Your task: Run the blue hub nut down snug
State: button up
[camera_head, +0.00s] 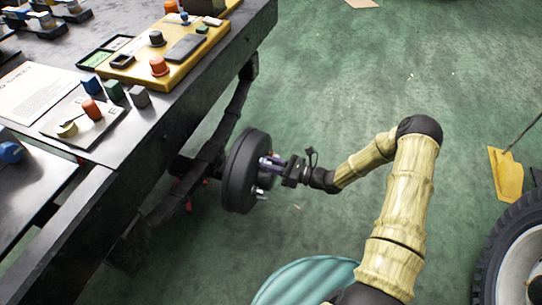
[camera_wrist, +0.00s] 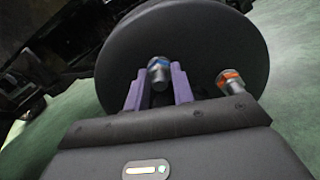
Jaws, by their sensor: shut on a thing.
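The dark round hub (camera_head: 240,172) sits on the side of the chassis frame, and its face fills the upper wrist view (camera_wrist: 215,40). The blue hub nut (camera_wrist: 158,63) is a silver fitting with a blue band at the hub face. My gripper (camera_wrist: 159,82) has its two purple fingers on either side of this nut, shut on it. In the head view my gripper (camera_head: 268,163) reaches the hub from the right. The gripper hides the blue nut there. How far down the nut sits cannot be told.
A second silver fitting with an orange band (camera_wrist: 230,80) stands on the hub, right of my fingers. A dark workbench (camera_head: 150,130) carries a yellow tray (camera_head: 190,60) and several coloured parts. A tyre (camera_head: 490,260) stands at the right. Green floor is open behind my arm.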

jog(key=shift+a+r+m+p, duration=0.1)
jog(key=shift+r+m+p, duration=0.15)
jog(key=shift+m+p, duration=0.9)
jog(key=shift+f+m+p, duration=0.15)
jog(key=shift+m+p, duration=0.3)
jog(key=shift+p, duration=0.2)
jog(key=shift+f, duration=0.1)
jog(key=o, duration=1)
jog(key=p+v, duration=0.3)
jog(key=v, duration=1.4)
jog(key=shift+d+p, duration=0.25)
jog(key=shift+p, duration=0.15)
